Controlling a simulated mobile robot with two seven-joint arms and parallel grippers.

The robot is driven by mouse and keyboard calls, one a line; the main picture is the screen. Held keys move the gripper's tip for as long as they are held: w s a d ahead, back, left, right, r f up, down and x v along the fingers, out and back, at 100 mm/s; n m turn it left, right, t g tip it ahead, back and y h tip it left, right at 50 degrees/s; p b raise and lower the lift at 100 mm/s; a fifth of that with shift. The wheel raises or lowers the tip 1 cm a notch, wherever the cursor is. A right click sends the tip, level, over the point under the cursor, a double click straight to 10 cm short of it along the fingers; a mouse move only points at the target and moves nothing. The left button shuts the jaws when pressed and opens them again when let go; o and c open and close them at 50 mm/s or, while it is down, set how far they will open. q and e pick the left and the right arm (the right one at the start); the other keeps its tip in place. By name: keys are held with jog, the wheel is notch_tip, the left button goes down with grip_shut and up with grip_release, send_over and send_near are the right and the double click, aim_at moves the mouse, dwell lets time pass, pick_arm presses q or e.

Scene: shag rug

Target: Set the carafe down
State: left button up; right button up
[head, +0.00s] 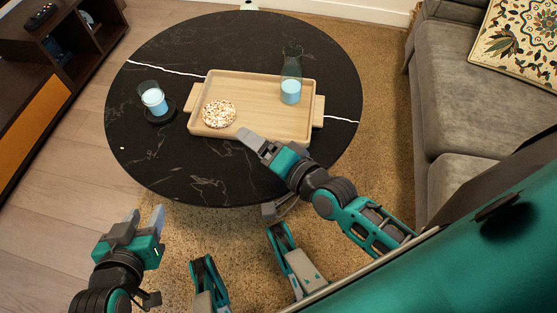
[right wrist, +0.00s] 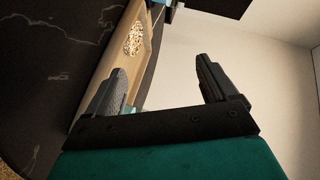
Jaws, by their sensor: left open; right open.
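The carafe (head: 291,88) is clear glass with a narrow neck and light blue liquid in its lower part. It stands upright at the back right of a light wooden tray (head: 262,82). My right gripper (head: 248,138) is open at the tray's front edge, apart from the carafe; its open fingers also show in the right wrist view (right wrist: 162,78), with nothing between them. My left gripper (head: 145,215) is open and empty, low on the left, in front of the table. In the right wrist view I cannot make out the carafe clearly.
A round, speckled food item (head: 219,113) lies on the tray's left part. A glass of blue liquid (head: 153,101) stands on a dark coaster left of the tray. The black round table (head: 180,60) has bare room around these. A grey sofa (head: 455,100) stands at right.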

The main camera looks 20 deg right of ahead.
jog(key=s+n+g, duration=0.1)
jog(key=n, duration=0.3)
jog(key=s+d+n+g+h, duration=0.1)
jog(key=s+n, duration=0.1)
jog(key=n, duration=0.2)
jog(key=s+d+n+g+h, duration=0.1)
jog(key=s+n, duration=0.1)
jog(key=n, duration=0.2)
jog(key=shift+f+n+g, duration=0.25)
jog(key=shift+n+g, duration=0.05)
pick_arm(q)
jog(key=s+a+r+y+p, duration=0.1)
jog(key=a+r+p, duration=0.3)
jog(key=r+p, duration=0.9)
jog(key=s+p, duration=0.1)
jog(key=p, duration=0.6)
jog(key=shift+r, duration=0.25)
pick_arm(e)
jog(key=s+d+r+h, duration=0.1)
jog(key=d+r, duration=0.3)
jog(key=r, duration=0.9)
jog(key=shift+s+r, duration=0.25)
jog(key=shift+s, duration=0.2)
